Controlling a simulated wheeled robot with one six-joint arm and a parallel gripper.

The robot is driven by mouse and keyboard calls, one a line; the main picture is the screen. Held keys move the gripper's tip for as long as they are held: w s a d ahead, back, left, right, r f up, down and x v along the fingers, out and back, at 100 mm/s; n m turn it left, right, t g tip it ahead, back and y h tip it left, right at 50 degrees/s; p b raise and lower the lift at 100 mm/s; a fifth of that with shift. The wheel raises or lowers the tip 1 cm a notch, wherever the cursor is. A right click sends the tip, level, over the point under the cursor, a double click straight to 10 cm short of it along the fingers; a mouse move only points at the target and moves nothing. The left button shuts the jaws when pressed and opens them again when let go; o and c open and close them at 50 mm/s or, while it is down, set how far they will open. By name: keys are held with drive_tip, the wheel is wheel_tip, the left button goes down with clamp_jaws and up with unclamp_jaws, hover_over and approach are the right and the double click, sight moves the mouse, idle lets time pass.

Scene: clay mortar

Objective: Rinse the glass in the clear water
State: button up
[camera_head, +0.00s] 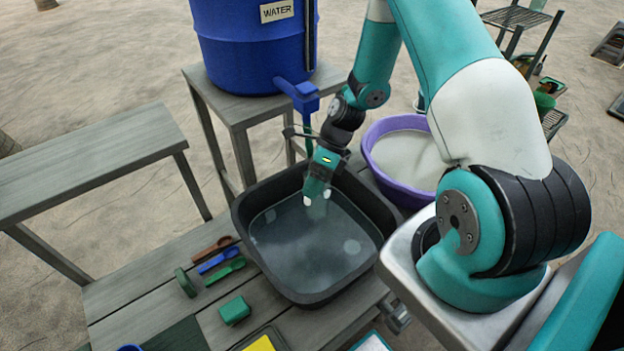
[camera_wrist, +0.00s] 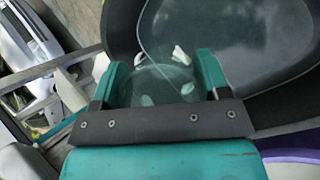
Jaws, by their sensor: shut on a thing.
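My gripper (camera_head: 317,197) reaches down over the left back part of a black tub (camera_head: 262,282) of clear water (camera_head: 318,250). In the wrist view, my gripper (camera_wrist: 158,76) is shut on a see-through glass (camera_wrist: 160,88), which sits between its two green fingers. The glass is very faint, and its outline hardly shows in the head view. In the wrist view the glass overlaps the tub's rim and water. I cannot tell whether it touches the water.
A purple basin (camera_head: 372,150) of cloudy whitish liquid stands right of the tub. A blue water barrel (camera_head: 245,50) with a blue tap (camera_head: 303,97) stands behind. Coloured spoons (camera_head: 218,262) and a green block (camera_head: 235,310) lie on the bench at left. An empty grey bench (camera_head: 90,155) stands further left.

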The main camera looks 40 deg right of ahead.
wheel_tip(320, 180, down, 17)
drive_tip(key=b, duration=1.5)
drive_tip(key=shift+s, duration=0.1)
drive_tip(key=shift+f, duration=0.2)
drive_tip(key=shift+f+b, duration=0.3)
drive_tip(key=shift+f, duration=0.05)
drive_tip(key=shift+r+p, duration=0.15)
drive_tip(key=shift+p, duration=0.25)
